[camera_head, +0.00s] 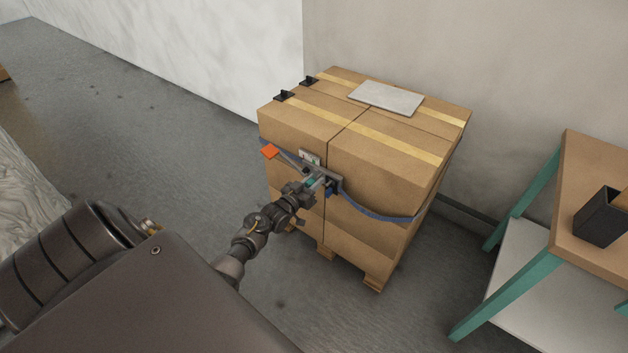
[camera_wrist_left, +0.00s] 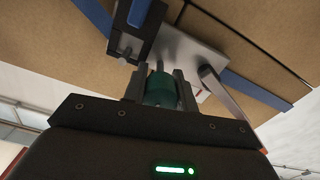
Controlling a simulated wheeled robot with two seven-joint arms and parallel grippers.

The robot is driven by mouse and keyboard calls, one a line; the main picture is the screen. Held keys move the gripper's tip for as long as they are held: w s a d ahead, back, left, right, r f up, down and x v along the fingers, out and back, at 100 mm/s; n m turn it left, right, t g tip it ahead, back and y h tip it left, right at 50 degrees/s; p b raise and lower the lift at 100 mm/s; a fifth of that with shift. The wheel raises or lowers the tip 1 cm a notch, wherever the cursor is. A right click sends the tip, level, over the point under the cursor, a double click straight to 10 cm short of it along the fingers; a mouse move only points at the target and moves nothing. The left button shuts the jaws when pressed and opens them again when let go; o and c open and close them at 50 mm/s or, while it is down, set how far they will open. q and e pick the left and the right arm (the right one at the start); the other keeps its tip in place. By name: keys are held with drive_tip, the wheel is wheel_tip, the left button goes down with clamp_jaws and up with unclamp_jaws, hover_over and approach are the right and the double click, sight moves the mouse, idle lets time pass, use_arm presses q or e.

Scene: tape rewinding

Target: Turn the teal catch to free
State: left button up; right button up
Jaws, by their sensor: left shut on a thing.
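The teal catch (camera_wrist_left: 160,88) sits between the two fingers of my left gripper (camera_wrist_left: 160,92) in the left wrist view, in front of a grey metal plate (camera_wrist_left: 190,55). In the head view my left gripper (camera_head: 312,188) is at the tensioner on the front of the carton stack, shut on the catch, of which a little teal shows. A grey lever with an orange end (camera_head: 269,151) sticks out to the left of the tensioner. A blue strap (camera_head: 375,213) runs from it around the stack. The fingers hide part of the catch. My right gripper is not in view.
The cartons (camera_head: 385,170) stand on a wooden pallet (camera_head: 373,284) by the wall, with a grey panel (camera_head: 386,97) and black clips (camera_head: 284,96) on top. A teal-legged table (camera_head: 580,165) with a black holder (camera_head: 601,217) stands at the right. The floor at left is mostly clear.

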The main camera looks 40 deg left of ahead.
use_arm(q)
drive_tip(key=shift+n, duration=0.7)
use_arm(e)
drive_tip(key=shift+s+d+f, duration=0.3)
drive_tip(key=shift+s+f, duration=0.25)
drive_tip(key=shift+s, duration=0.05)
use_arm(q)
drive_tip(key=o, duration=1)
drive_tip(key=shift+f, duration=0.1)
drive_tip(key=shift+c, duration=0.2)
drive_tip(key=shift+s+p, duration=0.3)
drive_tip(key=shift+s, duration=0.25)
drive_tip(key=s, duration=0.9)
drive_tip(key=shift+s+d+p, duration=0.15)
drive_tip(key=shift+s+p, duration=0.2)
drive_tip(key=shift+p, duration=0.05)
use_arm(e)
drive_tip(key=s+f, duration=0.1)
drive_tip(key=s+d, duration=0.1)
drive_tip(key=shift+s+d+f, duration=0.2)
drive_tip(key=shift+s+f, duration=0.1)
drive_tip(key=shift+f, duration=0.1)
